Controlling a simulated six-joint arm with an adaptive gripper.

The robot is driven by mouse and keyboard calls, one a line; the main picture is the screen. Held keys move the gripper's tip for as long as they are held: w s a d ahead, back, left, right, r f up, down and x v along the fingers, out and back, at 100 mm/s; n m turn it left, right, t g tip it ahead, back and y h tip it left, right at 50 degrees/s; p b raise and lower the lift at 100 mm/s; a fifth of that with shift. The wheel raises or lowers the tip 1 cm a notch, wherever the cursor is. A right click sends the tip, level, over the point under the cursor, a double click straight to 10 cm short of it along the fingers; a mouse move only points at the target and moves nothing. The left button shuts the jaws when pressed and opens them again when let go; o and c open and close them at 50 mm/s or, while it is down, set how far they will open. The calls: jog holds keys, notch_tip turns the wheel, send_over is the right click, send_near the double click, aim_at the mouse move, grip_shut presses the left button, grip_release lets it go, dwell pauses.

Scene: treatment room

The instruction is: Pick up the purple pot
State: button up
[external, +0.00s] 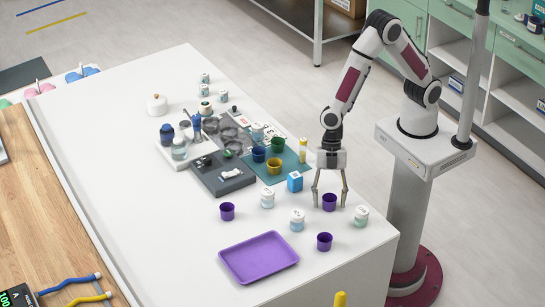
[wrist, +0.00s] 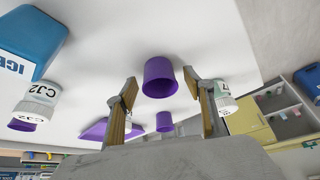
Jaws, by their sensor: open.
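Three purple pots stand upright on the white table. One purple pot (external: 329,202) appears between the spread fingers of my gripper (external: 330,205), which points down and is open and empty. In the wrist view this pot (wrist: 160,77) shows between the fingertips of my gripper (wrist: 160,84), with a gap on both sides. A second purple pot (external: 324,241) stands nearer the front edge; it also shows in the wrist view (wrist: 165,121). A third purple pot (external: 227,211) stands to the left, partly hidden by a jar in the wrist view (wrist: 22,125).
Labelled jars stand close by at right (external: 361,216), front left (external: 297,220) and left (external: 267,198). A blue box (external: 295,181) is behind left. A purple tray (external: 259,258) lies at the front. Other coloured pots and a dark block (external: 222,182) crowd the back.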

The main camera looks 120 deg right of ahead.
jog(key=shift+c, duration=0.3)
jog(key=c, duration=0.8)
jog(key=shift+r, duration=0.1)
notch_tip(320, 180, up, 10)
dwell(0.6)
